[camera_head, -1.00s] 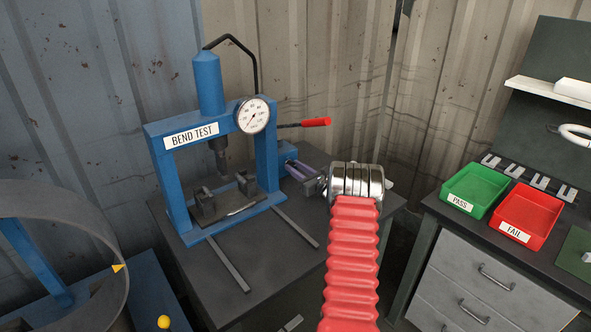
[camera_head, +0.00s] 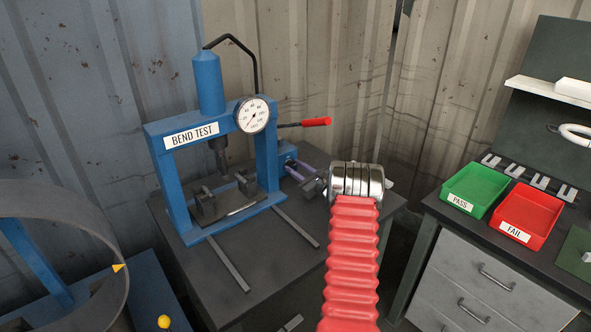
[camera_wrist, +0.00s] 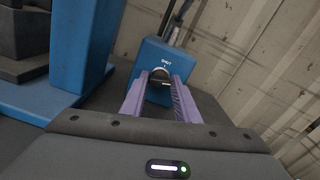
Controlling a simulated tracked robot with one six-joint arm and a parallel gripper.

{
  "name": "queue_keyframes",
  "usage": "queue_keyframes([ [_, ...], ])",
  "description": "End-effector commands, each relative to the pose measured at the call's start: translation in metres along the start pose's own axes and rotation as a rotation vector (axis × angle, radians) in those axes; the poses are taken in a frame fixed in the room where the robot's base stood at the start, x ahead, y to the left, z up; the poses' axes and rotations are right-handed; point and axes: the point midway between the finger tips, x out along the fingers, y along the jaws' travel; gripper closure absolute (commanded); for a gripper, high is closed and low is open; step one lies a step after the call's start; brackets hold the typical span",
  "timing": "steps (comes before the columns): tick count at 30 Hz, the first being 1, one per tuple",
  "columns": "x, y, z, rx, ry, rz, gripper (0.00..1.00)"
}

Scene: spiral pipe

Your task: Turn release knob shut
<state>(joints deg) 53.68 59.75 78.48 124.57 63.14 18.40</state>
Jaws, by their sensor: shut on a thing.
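The release knob (camera_wrist: 160,74) is a small dark, round part with a metallic edge on the face of a blue block (camera_wrist: 153,55). In the wrist view the two purple fingers of my gripper (camera_wrist: 160,81) are on either side of the knob and shut on it. In the head view my gripper (camera_head: 291,166) reaches the blue block (camera_head: 287,152) on the right side of the blue bend test press (camera_head: 264,160). My own red-sleeved arm and metal wrist hide part of the view there. The knob itself is hidden in the head view.
The press has a dial gauge (camera_head: 252,115) and a red-handled lever (camera_head: 315,122) just above my gripper. It stands on a dark table (camera_head: 270,265). A green pass tray (camera_head: 476,187) and a red fail tray (camera_head: 527,213) are on the bench at right.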

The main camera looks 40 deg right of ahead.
Motion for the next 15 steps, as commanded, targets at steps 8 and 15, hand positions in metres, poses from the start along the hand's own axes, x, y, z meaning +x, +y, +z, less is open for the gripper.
queue_keyframes([
  [8, 0.0000, 0.0018, -0.0004, -0.177, 0.000, 0.001, 0.94],
  [15, 0.0001, 0.0026, -0.0005, -0.257, 0.000, 0.002, 0.94],
])
